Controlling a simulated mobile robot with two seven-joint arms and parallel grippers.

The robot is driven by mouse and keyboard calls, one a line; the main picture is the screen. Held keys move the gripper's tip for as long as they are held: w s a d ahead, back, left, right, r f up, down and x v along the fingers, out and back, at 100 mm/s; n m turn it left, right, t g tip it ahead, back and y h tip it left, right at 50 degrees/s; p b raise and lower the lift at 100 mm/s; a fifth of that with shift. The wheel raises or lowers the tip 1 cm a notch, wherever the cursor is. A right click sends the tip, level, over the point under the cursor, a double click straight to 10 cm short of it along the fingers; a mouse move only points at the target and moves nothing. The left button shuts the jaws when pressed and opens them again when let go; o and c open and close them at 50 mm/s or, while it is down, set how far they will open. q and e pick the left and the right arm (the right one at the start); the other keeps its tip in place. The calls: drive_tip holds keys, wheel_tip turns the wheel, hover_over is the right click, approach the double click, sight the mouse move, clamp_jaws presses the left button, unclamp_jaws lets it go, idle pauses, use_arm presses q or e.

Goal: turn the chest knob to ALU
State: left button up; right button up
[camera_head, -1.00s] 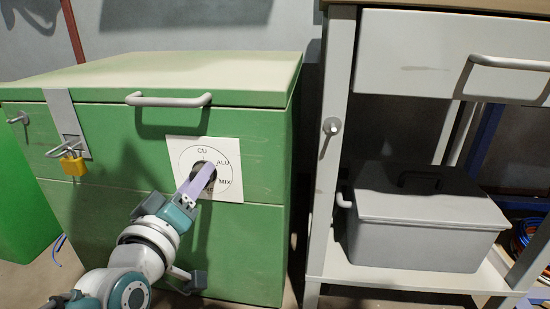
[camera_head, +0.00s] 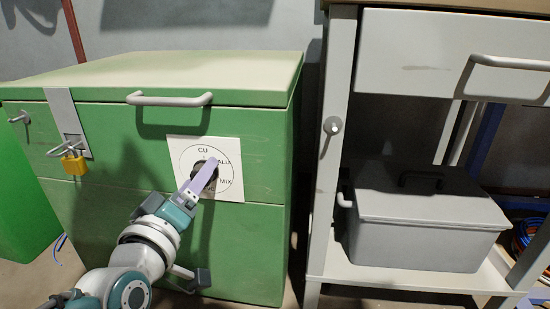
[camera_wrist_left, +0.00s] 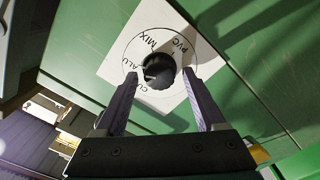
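The black chest knob (camera_head: 209,172) sits on a white square dial plate (camera_head: 232,193) on the front of the green chest (camera_head: 110,200). The plate is marked CU, ALU, MIX and PVC. My left gripper (camera_head: 205,172) is at the knob and hides part of it in the head view. In the left wrist view its two fingers (camera_wrist_left: 160,88) are apart, one on each side of the knob (camera_wrist_left: 158,73), with a narrow gap visible on both sides. The knob's pale mark seems to point between CU and ALU. My right gripper is not in view.
A yellow padlock (camera_head: 74,164) hangs from the chest's hasp at left. A grey lid handle (camera_head: 168,100) sticks out above the dial. A workbench with a drawer (camera_head: 425,62) stands to the right, with a lidded grey box (camera_head: 425,235) on its lower shelf.

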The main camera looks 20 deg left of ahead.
use_arm(q)
drive_tip(key=p+v, duration=0.4)
drive_tip(key=v, duration=0.6)
drive_tip(key=shift+a, duration=0.1)
idle(0.3)
